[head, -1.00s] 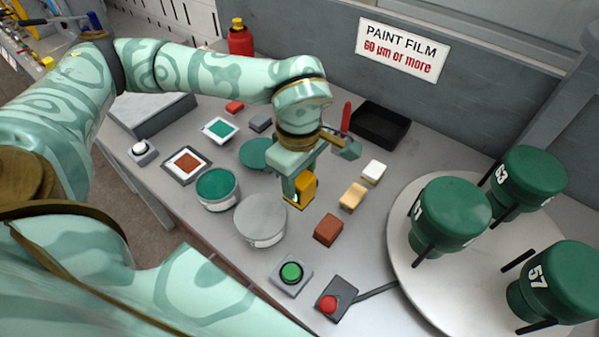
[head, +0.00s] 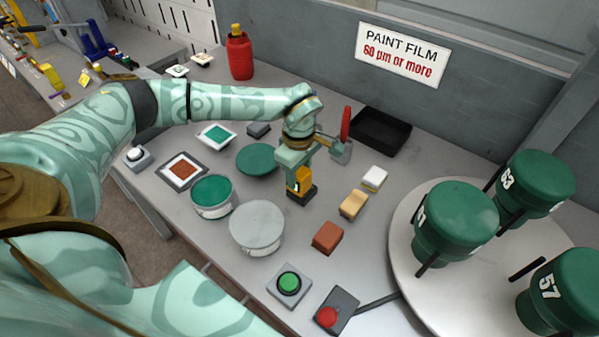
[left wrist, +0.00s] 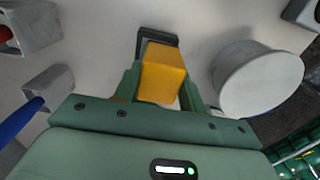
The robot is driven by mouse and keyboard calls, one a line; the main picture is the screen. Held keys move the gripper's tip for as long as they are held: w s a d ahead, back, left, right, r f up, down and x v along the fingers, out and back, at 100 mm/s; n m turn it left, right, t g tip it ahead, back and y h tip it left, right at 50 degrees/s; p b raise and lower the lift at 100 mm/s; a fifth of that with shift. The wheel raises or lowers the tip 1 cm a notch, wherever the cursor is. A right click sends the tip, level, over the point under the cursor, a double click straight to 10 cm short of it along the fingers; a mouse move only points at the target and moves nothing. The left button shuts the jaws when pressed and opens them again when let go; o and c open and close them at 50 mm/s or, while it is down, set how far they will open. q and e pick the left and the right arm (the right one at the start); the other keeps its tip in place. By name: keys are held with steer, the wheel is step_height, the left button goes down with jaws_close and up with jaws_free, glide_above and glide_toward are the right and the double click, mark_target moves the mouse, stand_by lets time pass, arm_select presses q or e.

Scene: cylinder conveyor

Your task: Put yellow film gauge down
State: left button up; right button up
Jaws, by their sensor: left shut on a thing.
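The yellow film gauge (head: 301,180) is held upright between the fingers of my left gripper (head: 297,178) above the middle of the grey table. It also shows in the left wrist view (left wrist: 163,74), with the green fingers shut on both its sides. A dark base (head: 303,195) lies directly under the gauge, and its dark edge (left wrist: 157,39) shows behind the gauge in the left wrist view. I cannot tell whether the gauge rests fully in it. My right gripper is not in view.
Near the gauge are a grey lidded can (head: 257,226), an open green paint can (head: 212,196), a brown block (head: 327,238), a tan block (head: 353,204) and a white block (head: 374,178). A black tray (head: 381,131) lies behind. The turntable (head: 420,268) with green pots stands right.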

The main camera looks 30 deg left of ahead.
mark_target(299, 171)
arm_select(q)
steer(key=o, duration=0.9)
steer(key=shift+f, duration=0.1)
step_height(299, 171, up, 12)
steer(key=shift+r+p, duration=0.2)
steer(key=shift+p, duration=0.9)
steer(key=shift+s+f, duration=0.1)
